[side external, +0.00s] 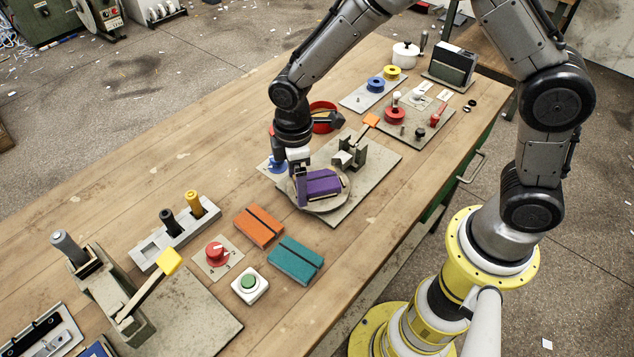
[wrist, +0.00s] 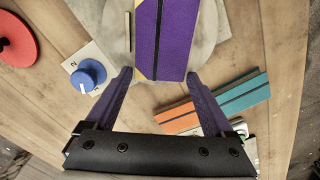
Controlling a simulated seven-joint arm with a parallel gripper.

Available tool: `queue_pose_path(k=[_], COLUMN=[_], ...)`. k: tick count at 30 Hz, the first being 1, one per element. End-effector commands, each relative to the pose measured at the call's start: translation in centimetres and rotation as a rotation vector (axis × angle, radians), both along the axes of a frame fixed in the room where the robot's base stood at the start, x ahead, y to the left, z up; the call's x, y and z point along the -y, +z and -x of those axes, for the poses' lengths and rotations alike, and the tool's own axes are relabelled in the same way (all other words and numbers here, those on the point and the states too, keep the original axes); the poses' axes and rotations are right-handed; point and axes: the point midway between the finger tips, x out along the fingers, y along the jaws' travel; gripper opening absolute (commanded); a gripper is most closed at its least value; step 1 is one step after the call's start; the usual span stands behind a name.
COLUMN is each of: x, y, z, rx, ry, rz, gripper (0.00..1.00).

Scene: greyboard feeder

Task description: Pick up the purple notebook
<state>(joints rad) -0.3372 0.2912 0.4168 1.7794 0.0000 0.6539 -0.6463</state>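The purple notebook (side external: 322,183), with a dark band along it, lies on a round pale disc (side external: 345,197). In the wrist view the notebook (wrist: 176,35) runs from the top edge down to the level of my fingertips. My gripper (side external: 302,192) is low at the notebook's left end in the side view. In the wrist view my gripper (wrist: 159,73) is open, with its two purple fingers apart and the notebook's near end between or just beyond the tips. I cannot tell whether a finger touches it.
An orange notebook (side external: 259,225) and a teal notebook (side external: 295,260) lie nearby on the bench. A blue knob (side external: 277,165) and a red round container (side external: 323,113) are close to my gripper. A clamp with an orange handle (side external: 370,120) stands behind the disc.

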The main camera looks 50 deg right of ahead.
Motion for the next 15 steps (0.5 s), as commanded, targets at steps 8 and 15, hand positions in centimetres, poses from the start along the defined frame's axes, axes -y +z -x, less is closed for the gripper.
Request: queue_pose_path(k=[8,15], x=[0.0,0.0], y=[0.03,0.06], z=[0.0,-0.01], rx=[0.0,0.0], ry=[0.0,0.0], rz=[0.0,0.0], gripper=[0.35,0.17])
